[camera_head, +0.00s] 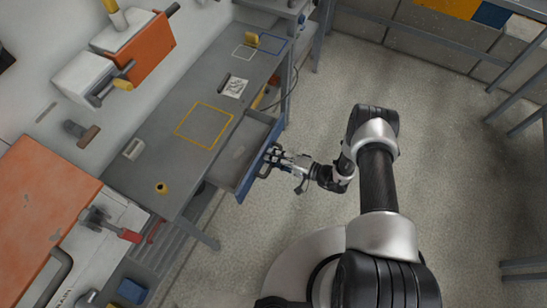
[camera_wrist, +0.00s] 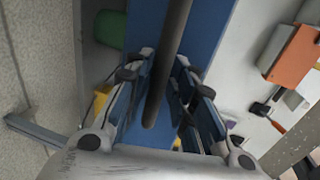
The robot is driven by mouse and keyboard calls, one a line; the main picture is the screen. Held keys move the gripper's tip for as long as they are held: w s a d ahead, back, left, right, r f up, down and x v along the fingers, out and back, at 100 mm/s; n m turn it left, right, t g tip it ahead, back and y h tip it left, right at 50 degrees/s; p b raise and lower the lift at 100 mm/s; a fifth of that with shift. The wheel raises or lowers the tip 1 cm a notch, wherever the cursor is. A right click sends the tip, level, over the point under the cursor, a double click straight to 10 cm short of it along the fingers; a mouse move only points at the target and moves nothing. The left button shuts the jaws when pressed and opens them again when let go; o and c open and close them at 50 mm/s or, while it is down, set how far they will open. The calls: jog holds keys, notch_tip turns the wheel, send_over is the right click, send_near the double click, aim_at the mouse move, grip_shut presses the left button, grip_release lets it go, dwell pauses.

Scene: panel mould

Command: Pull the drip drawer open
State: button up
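The drip drawer (camera_head: 238,152) is a grey tray with a blue front (camera_head: 258,160), under the right part of the grey workbench. It stands pulled out, and its inside shows from above. Its dark bar handle (camera_wrist: 168,70) runs lengthwise through the wrist view, in front of the blue panel (camera_wrist: 215,30). My gripper (camera_head: 273,158) is at the drawer front, coming from the right. In the wrist view its fingers (camera_wrist: 163,60) lie on both sides of the handle, their tips close against it. The exact contact at the tips is partly hidden.
The grey workbench (camera_head: 160,165) has a yellow outlined square (camera_head: 205,125) and small items on top. A bench leg (camera_head: 290,100) stands beyond the drawer. A green round object (camera_wrist: 110,30) shows near the handle. The floor (camera_head: 450,170) right of the drawer is clear.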

jog(key=shift+o, duration=0.7)
jog(key=v, duration=1.2)
